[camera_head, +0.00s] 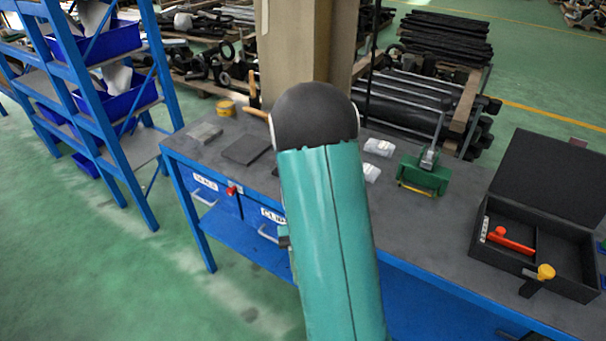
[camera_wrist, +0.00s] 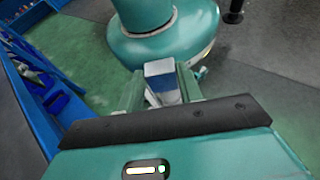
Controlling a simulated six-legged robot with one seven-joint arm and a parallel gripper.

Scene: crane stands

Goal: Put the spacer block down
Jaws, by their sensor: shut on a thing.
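In the wrist view the spacer block (camera_wrist: 159,68), pale grey on top with a blue face below, sits between the two teal fingers of my gripper (camera_wrist: 162,85). My gripper is shut on it. A teal round part of my own body lies behind it in that view. I cannot see what is directly under the block. In the head view my teal arm rises through the middle, and my gripper and the block are hidden.
A blue shelf (camera_head: 150,40) stands left.

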